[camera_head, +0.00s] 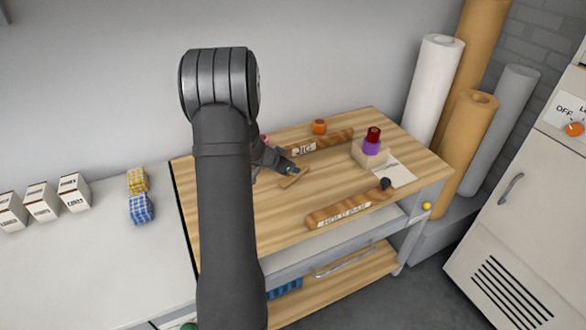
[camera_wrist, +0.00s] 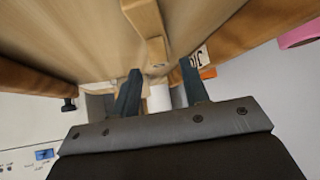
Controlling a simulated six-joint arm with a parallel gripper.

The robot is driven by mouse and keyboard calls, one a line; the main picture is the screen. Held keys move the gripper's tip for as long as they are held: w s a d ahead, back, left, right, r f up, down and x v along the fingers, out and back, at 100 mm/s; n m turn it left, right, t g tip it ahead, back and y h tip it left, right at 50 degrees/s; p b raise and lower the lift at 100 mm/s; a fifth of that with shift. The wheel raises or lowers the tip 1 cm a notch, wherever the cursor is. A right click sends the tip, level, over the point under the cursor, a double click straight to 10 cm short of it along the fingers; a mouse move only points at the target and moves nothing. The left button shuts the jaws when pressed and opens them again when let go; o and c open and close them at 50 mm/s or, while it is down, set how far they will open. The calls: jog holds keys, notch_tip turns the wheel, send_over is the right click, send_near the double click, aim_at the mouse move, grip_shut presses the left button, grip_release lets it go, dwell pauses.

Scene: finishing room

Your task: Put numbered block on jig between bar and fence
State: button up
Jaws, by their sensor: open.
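My gripper (camera_head: 288,168) is low over the wooden bench, its jaws open and apart in the wrist view (camera_wrist: 160,68). A small light wooden piece (camera_head: 294,179) lies just under and beside the fingertips; a wooden piece (camera_wrist: 156,50) also shows between the fingers in the wrist view. No number is readable on it, so I cannot tell if it is the numbered block. A wooden rail (camera_head: 335,140) with a JIG label (camera_head: 304,149) runs along the back. Another wooden bar (camera_head: 375,198) with a lettered label lies along the front edge. My arm hides the bench's left part.
A wooden block with purple and red pieces (camera_head: 372,142) stands at the right beside a white sheet (camera_head: 396,173). An orange ring-like object (camera_head: 319,127) is at the back, a dark knob (camera_head: 385,184) at front right. Small boxes (camera_head: 41,202) and patterned blocks (camera_head: 141,208) stand left.

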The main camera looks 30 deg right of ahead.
jog(key=v, duration=0.7)
jog(key=shift+o, duration=1.3)
jog(key=shift+s+a+r, duration=0.15)
jog(key=shift+a+r, duration=0.15)
jog(key=shift+r, duration=0.1)
